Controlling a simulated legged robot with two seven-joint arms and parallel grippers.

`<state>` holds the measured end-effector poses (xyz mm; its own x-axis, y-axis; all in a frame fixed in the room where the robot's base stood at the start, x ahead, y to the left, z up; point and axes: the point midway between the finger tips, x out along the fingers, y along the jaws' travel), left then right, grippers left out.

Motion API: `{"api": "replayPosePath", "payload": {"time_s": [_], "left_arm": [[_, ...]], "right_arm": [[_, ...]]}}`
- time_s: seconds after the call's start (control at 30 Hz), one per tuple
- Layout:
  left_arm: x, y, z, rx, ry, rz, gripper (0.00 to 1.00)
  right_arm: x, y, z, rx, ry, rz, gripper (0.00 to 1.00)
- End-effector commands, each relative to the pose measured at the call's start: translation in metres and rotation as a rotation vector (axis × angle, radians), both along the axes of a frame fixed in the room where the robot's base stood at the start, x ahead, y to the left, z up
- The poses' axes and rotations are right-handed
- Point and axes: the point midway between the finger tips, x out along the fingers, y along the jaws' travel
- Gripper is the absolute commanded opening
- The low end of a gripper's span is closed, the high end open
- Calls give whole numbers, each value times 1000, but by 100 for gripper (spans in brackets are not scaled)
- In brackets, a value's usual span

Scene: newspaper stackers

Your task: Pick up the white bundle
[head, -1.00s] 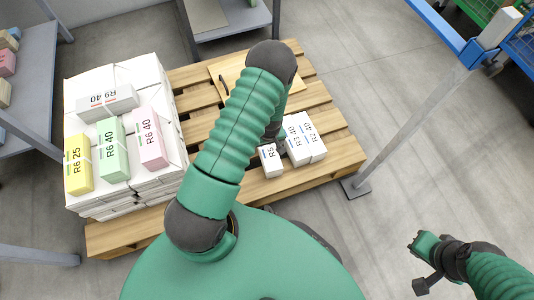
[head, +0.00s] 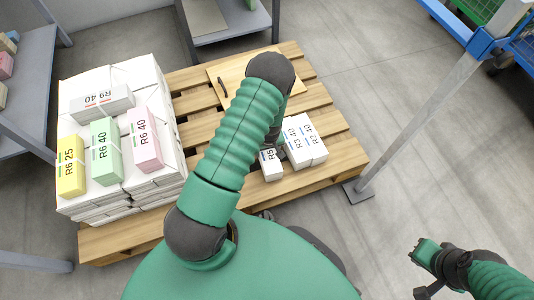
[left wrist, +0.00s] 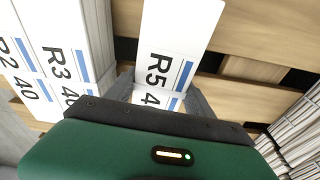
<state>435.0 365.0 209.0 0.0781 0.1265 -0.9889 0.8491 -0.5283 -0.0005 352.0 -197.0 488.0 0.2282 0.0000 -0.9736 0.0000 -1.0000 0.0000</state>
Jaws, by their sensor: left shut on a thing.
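A white bundle marked R5 (head: 271,166) is on the wooden pallet, partly covered by my left arm in the head view. In the left wrist view the white R5 bundle (left wrist: 175,45) lies between the two dark fingers of my left gripper (left wrist: 160,97), which is shut on it. In the head view that gripper is mostly hidden behind my arm. I cannot tell whether the bundle is off the slats. White bundles marked R3 40 (head: 295,150) and R2 40 (head: 313,143) stand beside it. My right gripper (head: 424,272) is at the lower right, away from the pallet; its jaw state is unclear.
The pallet (head: 338,170) carries a tall white stack (head: 148,80) at left, topped by yellow (head: 72,166), green (head: 107,152), pink (head: 145,140) and white R9 40 (head: 103,102) bundles. A grey post (head: 410,125) rises at the pallet's right.

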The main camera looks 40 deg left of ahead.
Motion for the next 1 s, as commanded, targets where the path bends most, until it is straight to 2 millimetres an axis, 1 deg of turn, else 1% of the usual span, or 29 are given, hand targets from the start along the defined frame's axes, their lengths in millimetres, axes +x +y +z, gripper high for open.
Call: {"api": "replayPosePath", "payload": {"time_s": [0.03,0.2,0.23,0.47,0.57,0.67,0.9,1.0], "left_arm": [[0,0,0,1,-1,0,24],[0,0,0,1,-1,0,2],[0,0,0,1,-1,0,0],[1,1,1,2,-3,0,0],[1,1,5,2,-4,0,0],[1,1,19,2,-4,0,0],[2,1,74,4,-6,-1,0],[1,1,90,2,-4,-1,0]], "right_arm": [[0,0,0,0,0,0,0],[0,0,0,0,0,0,0],[0,0,0,0,0,0,0],[0,0,0,0,0,0,0],[0,0,3,0,0,0,0],[0,0,13,0,0,0,0],[0,0,48,0,0,0,0],[0,0,57,0,0,0,0]]}}
